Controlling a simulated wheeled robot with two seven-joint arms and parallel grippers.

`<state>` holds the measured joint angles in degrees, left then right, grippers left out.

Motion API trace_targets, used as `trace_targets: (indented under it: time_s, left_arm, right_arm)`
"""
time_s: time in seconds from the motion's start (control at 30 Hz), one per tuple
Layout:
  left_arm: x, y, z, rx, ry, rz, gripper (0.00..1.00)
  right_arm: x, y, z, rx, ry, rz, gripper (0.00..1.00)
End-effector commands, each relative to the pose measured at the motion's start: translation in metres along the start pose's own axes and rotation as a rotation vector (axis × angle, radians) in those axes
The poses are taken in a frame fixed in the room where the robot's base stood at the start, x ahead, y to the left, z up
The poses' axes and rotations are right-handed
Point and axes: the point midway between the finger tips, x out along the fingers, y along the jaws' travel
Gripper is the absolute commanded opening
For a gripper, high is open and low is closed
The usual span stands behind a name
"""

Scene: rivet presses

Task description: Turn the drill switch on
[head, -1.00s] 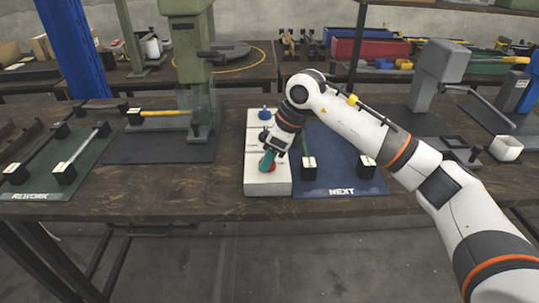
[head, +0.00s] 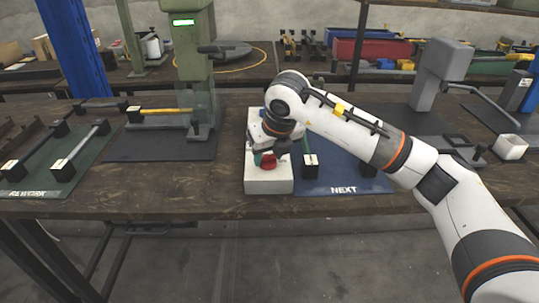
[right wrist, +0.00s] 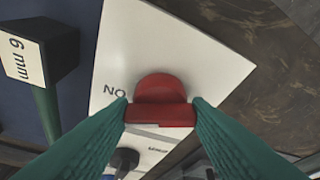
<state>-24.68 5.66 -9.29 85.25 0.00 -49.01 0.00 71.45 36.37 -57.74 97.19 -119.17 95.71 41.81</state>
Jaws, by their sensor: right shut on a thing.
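The white switch box (head: 268,183) sits on the table in front of the drill press (head: 190,60) and to its right. Its red switch (right wrist: 160,88) fills the middle of the right wrist view. Letters that look like an upside-down ON are printed beside it. My right gripper (right wrist: 160,115) is shut on the red switch, with a green finger on each side. In the head view the gripper (head: 262,158) points down over the near half of the box, and my arm hides part of it. A green display is lit on the press head (head: 183,22). My left gripper is not in view.
A blue NEXT mat (head: 340,191) with rods on black blocks lies just right of the box. A green REWORK mat (head: 70,182) with rods lies at the left. A grey press (head: 440,70) stands at the right. The table between the REWORK mat and the box is clear in front.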

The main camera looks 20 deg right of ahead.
Motion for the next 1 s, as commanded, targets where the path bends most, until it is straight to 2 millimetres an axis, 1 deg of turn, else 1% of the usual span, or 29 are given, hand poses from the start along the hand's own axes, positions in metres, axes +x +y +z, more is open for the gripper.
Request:
trace_targets:
  time_s: [0.3, 0.73, 0.77, 0.8, 0.9, 1.0]
  left_arm:
    - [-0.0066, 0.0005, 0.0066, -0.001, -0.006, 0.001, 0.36]
    - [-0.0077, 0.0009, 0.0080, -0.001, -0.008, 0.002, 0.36]
    - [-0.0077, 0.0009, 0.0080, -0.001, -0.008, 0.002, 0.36]
    - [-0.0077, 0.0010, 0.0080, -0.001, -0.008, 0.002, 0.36]
    - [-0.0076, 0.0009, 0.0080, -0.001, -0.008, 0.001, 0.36]
    - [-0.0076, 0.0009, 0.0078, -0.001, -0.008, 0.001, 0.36]
  right_arm:
    - [-0.0008, -0.0003, -0.0007, 0.078, 0.002, 0.032, 0.21]
    - [-0.0009, -0.0001, -0.0007, 0.087, 0.001, 0.035, 0.21]
    - [-0.0009, -0.0001, -0.0007, 0.087, 0.001, 0.035, 0.45]
    - [-0.0009, -0.0001, -0.0007, 0.087, 0.001, 0.035, 0.52]
    - [-0.0007, -0.0002, -0.0006, 0.086, 0.001, 0.035, 0.65]
    - [-0.0005, -0.0003, -0.0004, 0.085, 0.000, 0.035, 0.65]
